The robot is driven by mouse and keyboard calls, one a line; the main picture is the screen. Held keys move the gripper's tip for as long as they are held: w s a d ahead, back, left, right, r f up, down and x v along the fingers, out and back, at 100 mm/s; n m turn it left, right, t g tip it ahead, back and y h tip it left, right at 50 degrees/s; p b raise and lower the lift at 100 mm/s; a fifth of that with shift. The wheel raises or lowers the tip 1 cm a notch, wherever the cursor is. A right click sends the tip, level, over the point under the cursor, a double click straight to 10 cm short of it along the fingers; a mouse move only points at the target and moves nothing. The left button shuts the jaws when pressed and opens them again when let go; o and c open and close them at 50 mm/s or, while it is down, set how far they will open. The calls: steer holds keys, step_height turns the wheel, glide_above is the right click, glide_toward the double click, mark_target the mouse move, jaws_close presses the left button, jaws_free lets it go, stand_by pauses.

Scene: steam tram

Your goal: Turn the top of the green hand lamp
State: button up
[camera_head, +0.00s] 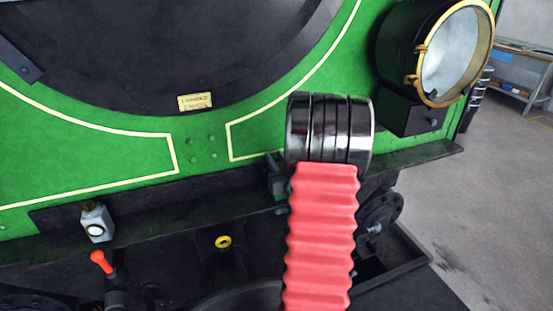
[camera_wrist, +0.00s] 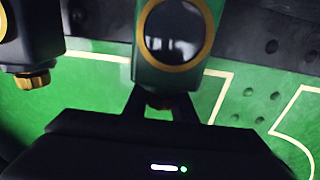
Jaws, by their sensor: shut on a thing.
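In the wrist view the green hand lamp (camera_wrist: 172,68) hangs in from the top edge, its picture upside down. It has a round dark lens with a gold ring. The fingers reach up from the dark gripper body on both sides and are shut on this top. In the head view my arm covers most of the gripper and the lamp, so the grip cannot be seen there.
A dark lamp with a brass knob (camera_wrist: 32,81) is close by at left in the wrist view. In the head view a grey lamp (camera_head: 97,224) stands on the ledge at left. A large brass-rimmed headlamp (camera_head: 455,55) is at upper right. An orange-red handle (camera_head: 102,262) rises below the ledge.

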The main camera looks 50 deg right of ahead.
steer(key=shift+a+m+g+h, duration=0.1)
steer(key=shift+m+g+h, duration=0.2)
steer(key=shift+h, duration=0.1)
steer(key=shift+c, duration=0.2)
steer(key=shift+m+h, duration=0.3)
steer(key=shift+h, duration=0.1)
steer(key=shift+s+d+m+g+h, duration=0.3)
steer(key=shift+m+g+h, duration=0.8)
steer(key=shift+g, duration=0.45)
steer(key=shift+s+d+m+g+h, duration=0.25)
steer(key=shift+s+m+g+h, duration=0.1)
steer(key=shift+m+g+h, duration=1)
steer(key=shift+s+d+m+g+h, duration=0.3)
steer(key=shift+m+g+h, duration=0.6)
steer(key=shift+g, duration=0.8)
steer(key=shift+m+g, duration=0.3)
steer(key=shift+m, duration=0.05)
steer(key=o, duration=1.1)
steer(key=shift+s+a, duration=0.1)
